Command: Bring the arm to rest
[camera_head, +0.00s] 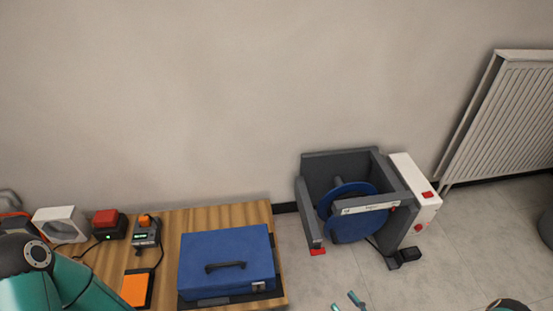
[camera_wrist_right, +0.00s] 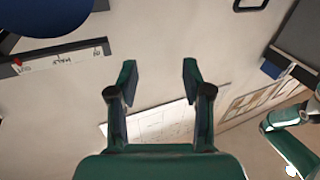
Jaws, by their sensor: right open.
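My right gripper (camera_head: 348,302) shows only by its teal fingertips at the bottom edge of the head view, in front of the grey machine and apart from it. In the right wrist view the right gripper (camera_wrist_right: 160,80) is open, with nothing between its two fingers. My left arm comes in at the lower left of the head view, over the left part of the table. Its gripper is outside that view. A teal arm part also shows at the right edge of the wrist view.
A grey machine with a blue disc (camera_head: 351,229) and a white side box (camera_head: 413,190) stands on the floor. A wooden table (camera_head: 190,222) holds a blue case (camera_head: 226,262) and several small devices. A radiator (camera_head: 508,115) is at right. Floor right of the machine is mostly clear.

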